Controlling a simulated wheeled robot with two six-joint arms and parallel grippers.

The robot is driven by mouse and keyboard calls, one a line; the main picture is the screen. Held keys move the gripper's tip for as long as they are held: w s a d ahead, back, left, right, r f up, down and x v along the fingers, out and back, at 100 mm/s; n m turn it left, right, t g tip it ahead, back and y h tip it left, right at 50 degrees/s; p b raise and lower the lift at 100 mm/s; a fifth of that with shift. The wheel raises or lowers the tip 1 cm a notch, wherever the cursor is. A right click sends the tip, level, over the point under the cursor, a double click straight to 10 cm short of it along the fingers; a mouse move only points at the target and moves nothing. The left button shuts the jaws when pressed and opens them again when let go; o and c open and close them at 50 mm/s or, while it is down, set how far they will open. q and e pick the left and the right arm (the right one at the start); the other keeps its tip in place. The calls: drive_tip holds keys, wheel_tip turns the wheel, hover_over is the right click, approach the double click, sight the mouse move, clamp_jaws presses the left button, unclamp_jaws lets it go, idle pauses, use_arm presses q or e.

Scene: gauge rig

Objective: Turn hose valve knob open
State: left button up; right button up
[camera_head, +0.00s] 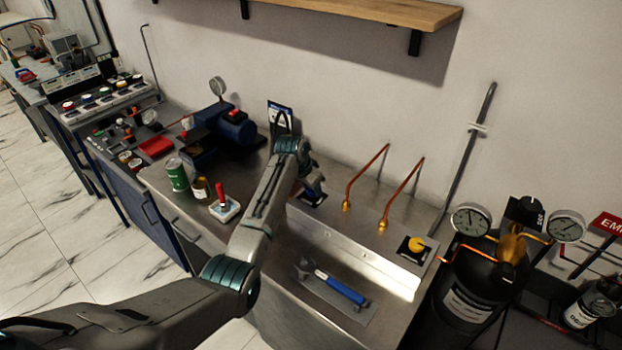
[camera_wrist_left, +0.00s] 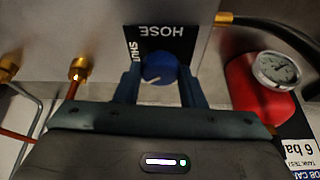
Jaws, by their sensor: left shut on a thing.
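The hose valve knob (camera_wrist_left: 158,69) is blue and round, with a white pointer line toward the lower left in the left wrist view. It sits on a black plate (camera_wrist_left: 165,39) that reads HOSE, upside down, with SHUT at its left. My left gripper (camera_wrist_left: 159,76) has one finger on each side of the knob and is shut on it. In the head view my left gripper (camera_head: 313,190) reaches down to the bench's back ledge, and the arm and gripper mostly hide the knob. My right gripper is not in view.
Copper pipes (camera_head: 369,170) rise right of the gripper, before a yellow knob (camera_head: 417,246). A blue-handled wrench (camera_head: 340,287) lies on the bench front. A red tank (camera_wrist_left: 258,92) with a gauge (camera_wrist_left: 276,69) stands close by in the wrist view. A blue motor (camera_head: 232,126) stands left.

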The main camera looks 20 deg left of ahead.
use_arm(q)
drive_tip(key=n+y+p, duration=0.1)
drive_tip(key=n, duration=0.1)
drive_tip(key=n+p, duration=0.2)
drive_tip(key=shift+d+r+n+y, duration=0.1)
drive_tip(key=shift+r+n+y, duration=0.1)
drive_tip(key=shift+n+y, duration=0.15)
drive_tip(key=shift+d+f+n+y+p, duration=0.1)
drive_tip(key=shift+n+y+p, duration=0.35)
drive_tip(key=shift+n, duration=0.7)
drive_tip(key=shift+n+y, duration=0.7)
drive_tip(key=shift+n, duration=0.8)
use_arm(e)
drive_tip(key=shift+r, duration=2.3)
use_arm(q)
drive_tip(key=o, duration=1)
drive_tip(key=b+v, duration=0.3)
drive_tip(key=v, duration=0.7)
drive_tip(key=shift+r, duration=0.35)
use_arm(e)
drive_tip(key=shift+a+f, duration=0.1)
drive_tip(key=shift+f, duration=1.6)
